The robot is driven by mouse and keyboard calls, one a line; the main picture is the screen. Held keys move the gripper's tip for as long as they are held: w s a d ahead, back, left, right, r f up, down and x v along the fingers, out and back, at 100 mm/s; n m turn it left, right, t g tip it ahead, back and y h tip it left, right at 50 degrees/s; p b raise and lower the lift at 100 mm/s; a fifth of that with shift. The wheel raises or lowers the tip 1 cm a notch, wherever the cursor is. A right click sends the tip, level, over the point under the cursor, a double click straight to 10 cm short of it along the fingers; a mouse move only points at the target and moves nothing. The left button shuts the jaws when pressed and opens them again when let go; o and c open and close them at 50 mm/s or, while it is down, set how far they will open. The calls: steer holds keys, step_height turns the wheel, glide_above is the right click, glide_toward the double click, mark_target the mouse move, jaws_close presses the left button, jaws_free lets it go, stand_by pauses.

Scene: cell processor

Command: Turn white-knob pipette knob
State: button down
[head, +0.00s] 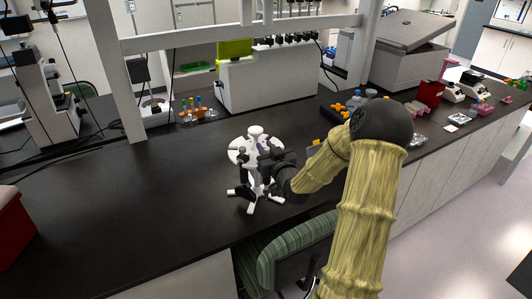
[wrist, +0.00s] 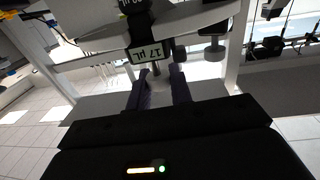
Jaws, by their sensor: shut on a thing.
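The white pipette stand (head: 250,205) stands on the black bench, with several pipettes hanging around it. My gripper (head: 268,166) is at its right side, and the arm hides part of the stand there. In the wrist view a dark pipette (wrist: 140,28) carries a display (wrist: 147,52) that reads 17 µL, upside down. My gripper's two dark fingers (wrist: 160,84) reach to the end of this pipette, either side of its small knob (wrist: 156,69), and are shut on it. The knob's colour is hard to tell in the shade.
Another pipette's end (wrist: 213,50) hangs close to the right of my fingers. A rack of coloured tubes (head: 197,113) stands behind the stand, and orange-capped items (head: 342,108) lie behind my arm. A green chair (head: 292,245) is at the bench front.

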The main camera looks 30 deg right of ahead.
steer(key=n+y, duration=0.2)
steer(key=y, duration=0.1)
steer(key=n+g+y, duration=0.1)
steer(key=n+y, duration=0.1)
steer(key=y, duration=0.1)
steer(key=shift+d+r+y, duration=0.1)
steer(key=shift+y, duration=0.3)
steer(key=shift+n+g+y+p, duration=1.4)
steer(key=shift+n+y, duration=0.8)
steer(key=shift+y, duration=0.6)
steer(key=c, duration=1.3)
jaws_free()
steer(key=shift+o, duration=0.2)
steer(key=b+v, duration=0.5)
steer(key=v, duration=1.2)
steer(key=shift+d, duration=0.2)
